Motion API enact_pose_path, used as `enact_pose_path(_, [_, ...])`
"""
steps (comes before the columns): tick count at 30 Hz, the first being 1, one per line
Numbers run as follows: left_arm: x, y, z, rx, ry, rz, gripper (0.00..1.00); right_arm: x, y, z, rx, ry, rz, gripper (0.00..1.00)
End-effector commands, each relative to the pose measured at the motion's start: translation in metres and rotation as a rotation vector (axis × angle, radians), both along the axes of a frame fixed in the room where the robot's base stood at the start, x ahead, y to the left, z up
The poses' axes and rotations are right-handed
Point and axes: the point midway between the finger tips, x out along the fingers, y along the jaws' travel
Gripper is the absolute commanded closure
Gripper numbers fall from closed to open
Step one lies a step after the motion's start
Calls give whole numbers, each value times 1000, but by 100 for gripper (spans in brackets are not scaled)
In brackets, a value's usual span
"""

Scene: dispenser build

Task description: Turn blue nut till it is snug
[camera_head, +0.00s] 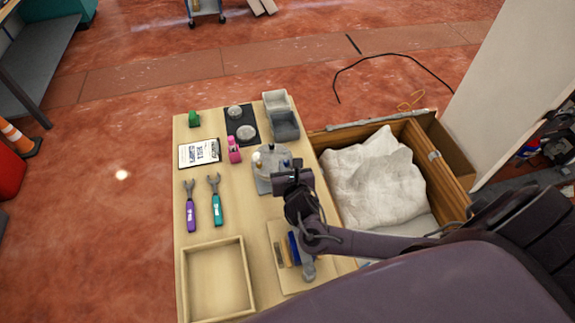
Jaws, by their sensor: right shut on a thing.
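A grey fixture (264,184) with several short upright posts stands on the wooden table, right of its middle. A small blue part, which looks like the blue nut (287,162), shows at the fixture's right side, right at the fingertips of my right gripper (286,172). The right gripper is shut on it, coming in from the near right. The gripper body hides most of the nut and its lower side, so its seating cannot be seen. My left gripper is not in view.
A purple wrench (190,207) and a teal wrench (215,201) lie to the left. An empty wooden tray (245,270) is in front. A board (277,232) with blue and yellow parts lies under my right arm. Grey bins (284,124) stand behind; a crate (440,180) stands right.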

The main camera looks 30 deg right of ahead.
Motion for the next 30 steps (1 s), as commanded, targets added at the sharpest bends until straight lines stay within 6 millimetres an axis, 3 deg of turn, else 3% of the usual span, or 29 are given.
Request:
enact_pose_path(6, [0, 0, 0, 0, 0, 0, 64, 0, 0, 0, -1, 0, 1, 100])
enact_pose_path(7, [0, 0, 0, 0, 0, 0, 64, 0, 0, 0, -1, 0, 1, 81])
enact_pose_path(11, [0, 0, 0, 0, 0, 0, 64, 0, 0, 0, -1, 0, 1, 64])
enact_pose_path(22, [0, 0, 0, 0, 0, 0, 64, -5, 2, 2, -1, 0, 4, 63])
enact_pose_path(30, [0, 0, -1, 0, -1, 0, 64, -45, 15, 18, 3, 1, 2, 63])
